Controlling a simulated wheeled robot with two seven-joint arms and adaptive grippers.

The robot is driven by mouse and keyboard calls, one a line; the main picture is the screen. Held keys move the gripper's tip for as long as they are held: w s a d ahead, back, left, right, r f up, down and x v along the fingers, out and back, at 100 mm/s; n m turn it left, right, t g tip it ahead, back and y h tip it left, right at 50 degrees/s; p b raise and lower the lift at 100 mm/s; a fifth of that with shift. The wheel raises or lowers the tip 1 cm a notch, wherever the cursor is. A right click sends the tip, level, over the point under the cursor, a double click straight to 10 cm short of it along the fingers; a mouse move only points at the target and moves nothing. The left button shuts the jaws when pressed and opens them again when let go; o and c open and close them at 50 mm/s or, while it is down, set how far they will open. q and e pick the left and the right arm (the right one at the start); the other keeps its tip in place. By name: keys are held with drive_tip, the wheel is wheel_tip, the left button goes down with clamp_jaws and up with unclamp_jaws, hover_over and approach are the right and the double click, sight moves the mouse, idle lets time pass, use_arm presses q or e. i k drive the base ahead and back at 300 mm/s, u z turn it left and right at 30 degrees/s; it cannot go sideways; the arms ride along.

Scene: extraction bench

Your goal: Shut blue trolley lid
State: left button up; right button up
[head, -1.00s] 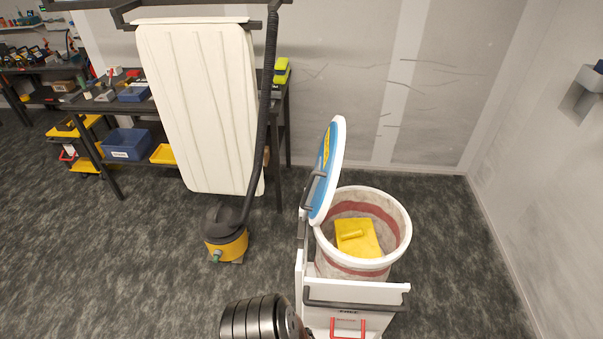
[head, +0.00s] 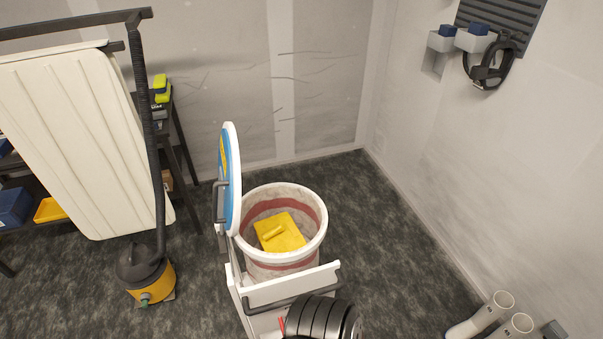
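The blue trolley lid (head: 230,178), a blue disc with a white rim and a dark handle (head: 221,202), stands upright and open at the left side of the trolley's round bin. The bin (head: 312,240) is white and grey with a red band, and its mouth is uncovered. A yellow object with a grip (head: 279,232) lies inside. The white trolley body (head: 290,287) shows below, partly hidden by a black, ribbed part of my own arm at the bottom edge. Neither gripper can be seen.
A yellow and black vacuum (head: 150,278) with a tall hose stands to the left, beside a white ribbed panel (head: 80,140). Wall-mounted holders (head: 460,40) are at upper right, and pale tubes (head: 500,305) at lower right.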

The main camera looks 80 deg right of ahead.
sight(227, 197)
drive_tip(key=z, duration=1.9)
